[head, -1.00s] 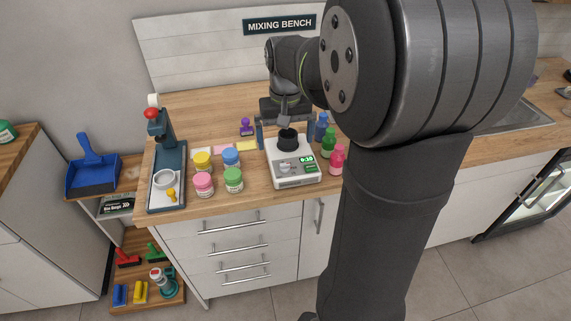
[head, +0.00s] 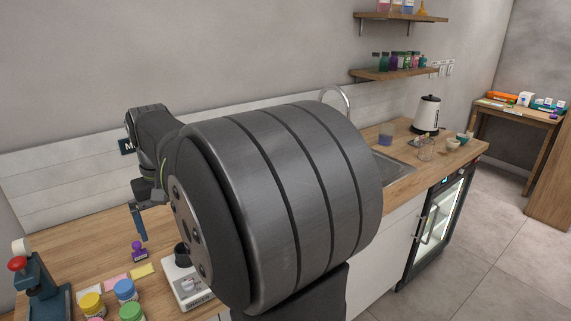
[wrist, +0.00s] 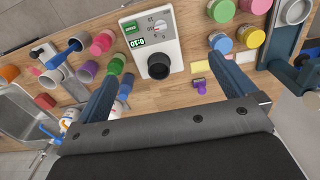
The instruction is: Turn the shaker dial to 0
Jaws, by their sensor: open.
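The shaker (head: 183,283) is a white box with a black round cup on top. In the head view my arm hides its right part. In the wrist view the shaker (wrist: 172,52) appears upside down at the top middle, its black cup (wrist: 158,66) nearest me. Its front panel has a lit green display (wrist: 137,43) and a small pale dial (wrist: 160,26); the dial's setting is too small to read. My gripper (wrist: 163,62) is open and empty, with blue fingers spread wide on either side of the shaker in the wrist picture. One finger shows in the head view (head: 139,222).
Coloured jars (head: 124,290) and a purple stamp (head: 139,251) stand left of the shaker. A blue press (head: 42,290) is at far left. Sink and kettle (head: 427,114) are right.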

